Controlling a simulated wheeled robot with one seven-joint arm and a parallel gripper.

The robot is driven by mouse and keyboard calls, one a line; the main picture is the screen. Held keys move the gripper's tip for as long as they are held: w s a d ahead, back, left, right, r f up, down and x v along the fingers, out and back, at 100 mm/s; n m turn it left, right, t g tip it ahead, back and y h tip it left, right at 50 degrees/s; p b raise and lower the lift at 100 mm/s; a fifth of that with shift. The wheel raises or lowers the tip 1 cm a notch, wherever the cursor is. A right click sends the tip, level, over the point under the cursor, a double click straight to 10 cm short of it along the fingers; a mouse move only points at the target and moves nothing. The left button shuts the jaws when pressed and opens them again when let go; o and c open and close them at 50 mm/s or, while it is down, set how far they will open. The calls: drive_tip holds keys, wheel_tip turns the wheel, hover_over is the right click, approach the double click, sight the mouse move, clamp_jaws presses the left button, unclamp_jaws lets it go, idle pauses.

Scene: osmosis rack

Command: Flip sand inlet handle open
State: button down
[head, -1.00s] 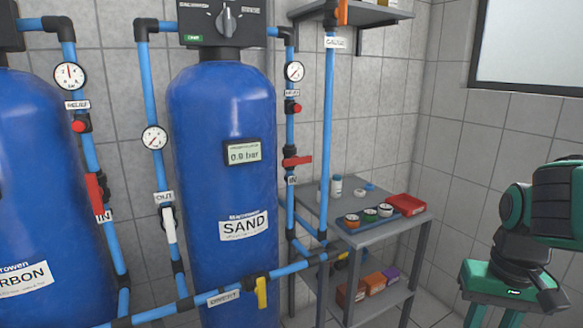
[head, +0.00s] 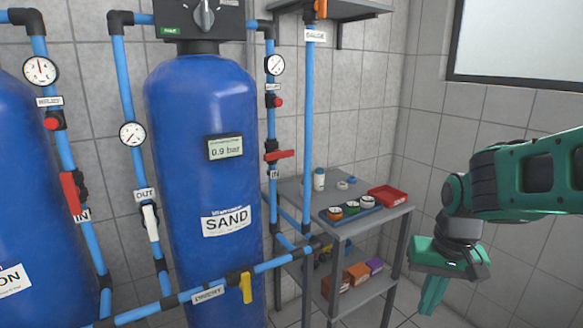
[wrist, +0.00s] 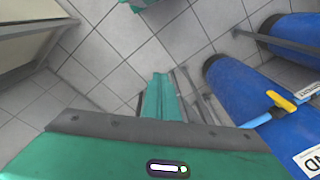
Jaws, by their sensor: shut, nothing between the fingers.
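The sand inlet handle (head: 281,155) is a red lever on the vertical blue pipe to the right of the blue SAND tank (head: 190,120). It lies crosswise to the pipe, above the IN label (head: 274,174). My gripper (head: 430,300) is at the lower right of the head view, fingers pointing down, well right of the handle and apart from it. Its green fingers are together and empty in the wrist view (wrist: 160,92). The red handle does not show in the wrist view, where the SAND tank (wrist: 285,145) is at the lower right.
A yellow handle (head: 246,287) sits on the low horizontal pipe. A white outlet handle (head: 151,222) is left of the tank. Tiled floor lies under my gripper.

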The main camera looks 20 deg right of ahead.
drive_tip(key=w+a+f+m+t+y, duration=0.1)
drive_tip(key=w+a+f+t+y, duration=0.15)
drive_tip(key=w+a, duration=0.5)
drive_tip(key=w+a+f+t+y, duration=0.1)
drive_tip(key=w+a+f, duration=0.25)
drive_tip(key=w, duration=0.75)
drive_tip(key=w+a+r+m+t+y, duration=0.35)
drive_tip(key=w+a+m+y, duration=0.2)
drive_tip(key=w+a, duration=0.5)
drive_tip(key=w+d+r+m+t+y, duration=0.1)
drive_tip(key=w+r+m+t+y, duration=0.1)
drive_tip(key=w+r+m+t, duration=0.5)
drive_tip(key=w+d+r+m+t+h, duration=0.2)
drive_tip(key=w+d+m+t+h, duration=0.3)
drive_tip(key=d+m, duration=0.5)
drive_tip(key=m, duration=0.3)
drive_tip(key=shift+w+h, duration=0.2)
drive_tip(key=shift+h, duration=0.1)
drive_tip(key=shift+a, duration=0.1)
